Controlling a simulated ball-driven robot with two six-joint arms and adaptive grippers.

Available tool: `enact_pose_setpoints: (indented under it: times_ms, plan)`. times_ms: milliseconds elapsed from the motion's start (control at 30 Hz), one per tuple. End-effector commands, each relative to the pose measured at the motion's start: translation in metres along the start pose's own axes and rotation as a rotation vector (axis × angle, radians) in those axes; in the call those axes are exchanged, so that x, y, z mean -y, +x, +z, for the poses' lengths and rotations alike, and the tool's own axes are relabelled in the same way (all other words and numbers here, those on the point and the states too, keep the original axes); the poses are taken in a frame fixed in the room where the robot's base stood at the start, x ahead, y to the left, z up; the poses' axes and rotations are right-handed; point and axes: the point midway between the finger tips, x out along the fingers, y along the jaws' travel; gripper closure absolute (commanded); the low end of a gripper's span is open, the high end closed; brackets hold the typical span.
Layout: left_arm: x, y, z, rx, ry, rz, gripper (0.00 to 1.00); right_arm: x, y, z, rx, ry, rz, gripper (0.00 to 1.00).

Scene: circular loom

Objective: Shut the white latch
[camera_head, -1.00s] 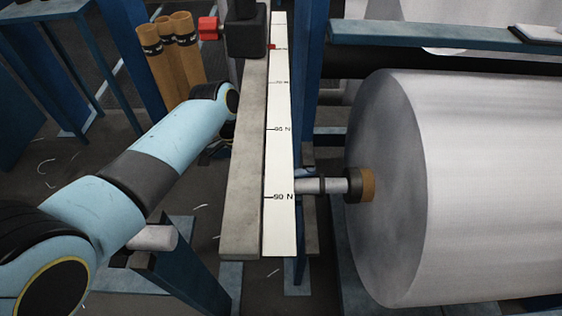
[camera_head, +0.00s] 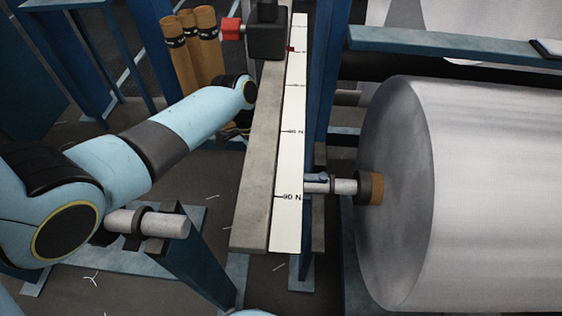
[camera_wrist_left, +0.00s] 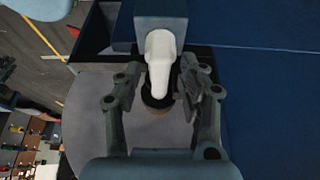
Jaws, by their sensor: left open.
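The white latch (camera_wrist_left: 160,62) shows in the left wrist view, rounded at the top and narrowing downward below a blue-grey block (camera_wrist_left: 161,14). A dark round piece with a brownish ring (camera_wrist_left: 157,103) sits at its lower end. My left gripper (camera_wrist_left: 160,88) is open, with one finger on each side of the latch's lower part. I cannot tell whether the fingers touch it. In the head view my left arm comes in from the left, and its gripper is hidden behind the grey beam. The latch is not visible there. My right gripper is not in view.
In the head view a grey beam (camera_head: 256,180) with a white scale (camera_head: 289,150) stands before my left arm. A large white roll (camera_head: 480,190) on a shaft (camera_head: 335,185) fills the right. Several brown tubes (camera_head: 180,55) stand at the back left.

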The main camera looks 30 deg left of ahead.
Motion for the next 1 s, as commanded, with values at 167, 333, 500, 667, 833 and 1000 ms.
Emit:
enact_pose_setpoints:
  times_ms: [167,333,500,667,833,1000]
  plan:
    - [0.001,-0.009,0.000,0.000,0.001,-0.003,0.60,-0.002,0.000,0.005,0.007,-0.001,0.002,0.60]
    - [0.001,-0.040,0.001,0.001,0.003,-0.005,0.60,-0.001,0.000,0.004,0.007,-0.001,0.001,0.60]
    - [0.001,-0.079,0.001,0.002,0.003,-0.004,0.60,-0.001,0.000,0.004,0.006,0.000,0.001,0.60]
    - [0.001,-0.106,0.001,0.002,0.001,-0.002,0.60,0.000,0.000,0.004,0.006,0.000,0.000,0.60]
    - [0.000,-0.119,0.000,0.001,0.001,0.000,0.60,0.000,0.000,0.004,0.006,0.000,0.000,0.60]
    - [0.000,-0.120,0.000,0.001,0.000,0.001,0.60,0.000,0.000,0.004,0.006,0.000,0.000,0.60]
